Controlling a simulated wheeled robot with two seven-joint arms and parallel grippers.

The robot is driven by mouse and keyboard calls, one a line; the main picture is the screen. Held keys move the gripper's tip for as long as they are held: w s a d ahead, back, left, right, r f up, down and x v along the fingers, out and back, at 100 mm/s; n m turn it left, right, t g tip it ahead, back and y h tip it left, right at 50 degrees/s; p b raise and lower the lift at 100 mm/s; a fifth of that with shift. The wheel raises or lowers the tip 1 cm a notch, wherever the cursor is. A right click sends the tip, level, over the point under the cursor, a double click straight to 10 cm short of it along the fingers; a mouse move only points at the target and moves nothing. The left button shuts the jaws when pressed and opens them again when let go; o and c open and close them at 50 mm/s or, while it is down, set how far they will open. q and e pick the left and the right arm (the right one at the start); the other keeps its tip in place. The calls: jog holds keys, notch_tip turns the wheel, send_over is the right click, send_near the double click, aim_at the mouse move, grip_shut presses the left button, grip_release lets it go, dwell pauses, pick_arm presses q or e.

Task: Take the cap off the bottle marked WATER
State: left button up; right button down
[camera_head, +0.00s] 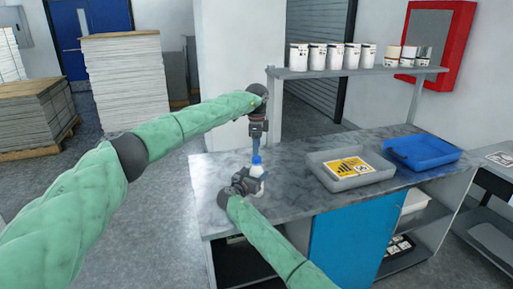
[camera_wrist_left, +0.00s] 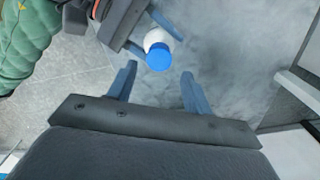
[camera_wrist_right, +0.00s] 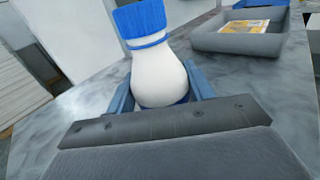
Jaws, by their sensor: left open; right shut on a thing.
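A white bottle (camera_head: 257,171) with a blue cap (camera_head: 256,160) stands upright near the left end of the counter. In the right wrist view the bottle (camera_wrist_right: 158,72) and its ribbed cap (camera_wrist_right: 140,20) show large, with the cap on; no lettering is visible. My right gripper (camera_head: 247,182) is shut around the bottle's body. My left gripper (camera_head: 256,148) points down just above the cap, open and empty. In the left wrist view the cap (camera_wrist_left: 159,57) lies just beyond the open fingertips (camera_wrist_left: 159,72), apart from them.
The marble-look counter (camera_head: 290,200) has free room around the bottle. A grey tray (camera_head: 345,184) with a yellow printed item (camera_head: 350,166) and a blue tray (camera_head: 420,150) stand to the right. Several white cans (camera_head: 333,56) line a raised shelf (camera_head: 350,75) behind.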

aim_at(256, 157)
pick_arm(q)
jog(key=shift+w+r, duration=0.2)
jog(key=shift+r, duration=0.9)
jog(key=shift+d+r+m, duration=0.1)
jog(key=shift+r+m, duration=0.05)
jog(key=shift+m, duration=0.55)
jog(key=m, duration=0.4)
jog(key=shift+r+m, duration=0.25)
jog(key=shift+m, duration=0.15)
jog(key=m, duration=0.5)
jog(key=shift+s+m, duration=0.1)
jog(key=shift+m, duration=0.2)
jog(key=m, duration=0.6)
jog(key=shift+r+m, duration=0.1)
jog(key=shift+m, duration=0.3)
jog(key=m, duration=0.4)
jog(key=shift+s, duration=0.1)
jog(key=m, duration=0.4)
jog(key=shift+f, duration=4.05)
